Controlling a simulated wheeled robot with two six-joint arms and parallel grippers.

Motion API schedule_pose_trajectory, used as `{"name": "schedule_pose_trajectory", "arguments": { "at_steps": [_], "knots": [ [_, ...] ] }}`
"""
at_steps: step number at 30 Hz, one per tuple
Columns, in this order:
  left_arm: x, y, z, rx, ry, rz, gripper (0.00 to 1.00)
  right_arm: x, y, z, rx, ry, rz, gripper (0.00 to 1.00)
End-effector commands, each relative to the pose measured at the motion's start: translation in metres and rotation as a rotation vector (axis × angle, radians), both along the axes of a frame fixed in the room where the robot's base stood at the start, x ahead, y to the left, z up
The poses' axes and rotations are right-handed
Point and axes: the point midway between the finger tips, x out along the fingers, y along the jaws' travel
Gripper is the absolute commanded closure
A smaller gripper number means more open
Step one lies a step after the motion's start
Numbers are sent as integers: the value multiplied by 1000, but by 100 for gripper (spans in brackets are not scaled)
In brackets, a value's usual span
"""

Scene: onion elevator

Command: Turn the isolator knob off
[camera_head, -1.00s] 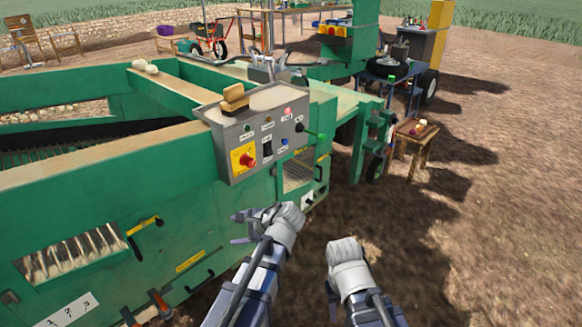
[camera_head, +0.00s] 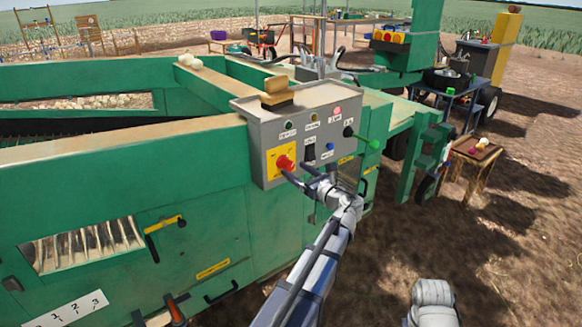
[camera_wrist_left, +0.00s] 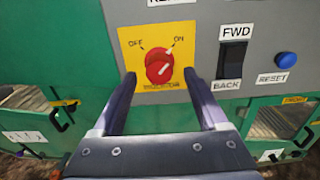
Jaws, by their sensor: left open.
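The isolator knob (camera_head: 285,163) is red on a yellow plate (camera_head: 273,172), on the front of the grey control box. In the left wrist view the red knob (camera_wrist_left: 160,68) sits between OFF and ON labels, its pointer toward ON. My left gripper (camera_head: 306,176) is open in front of the box, close to the knob. In the left wrist view its two fingers (camera_wrist_left: 168,88) stand apart, to the left and right of the knob's lower part; I cannot tell whether they touch it. My right gripper (camera_head: 432,296) is low at the right, its fingers not clearly seen.
A black FWD/BACK switch (camera_wrist_left: 232,62) and a blue reset button (camera_wrist_left: 287,60) lie right of the knob. A black-knobbed lever (camera_head: 349,131) with a green end juts out at the box's right. A brush (camera_head: 277,94) lies on top. Open ground is at the right.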

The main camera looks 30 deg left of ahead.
Motion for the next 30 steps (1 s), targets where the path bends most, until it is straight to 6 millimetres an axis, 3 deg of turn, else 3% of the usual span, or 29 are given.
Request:
{"name": "schedule_pose_trajectory", "arguments": {
  "at_steps": [3,9,20,30],
  "knots": [
    [8,18,0,-1,-1,2,24,0,0,0,0,0,0,50],
    [14,34,0,-1,-1,1,24,0,0,0,0,0,0,50],
    [15,37,0,-2,-1,0,24,0,0,0,0,0,0,50],
    [15,37,0,-2,-1,0,62,0,0,0,0,0,0,50]
  ]
}}
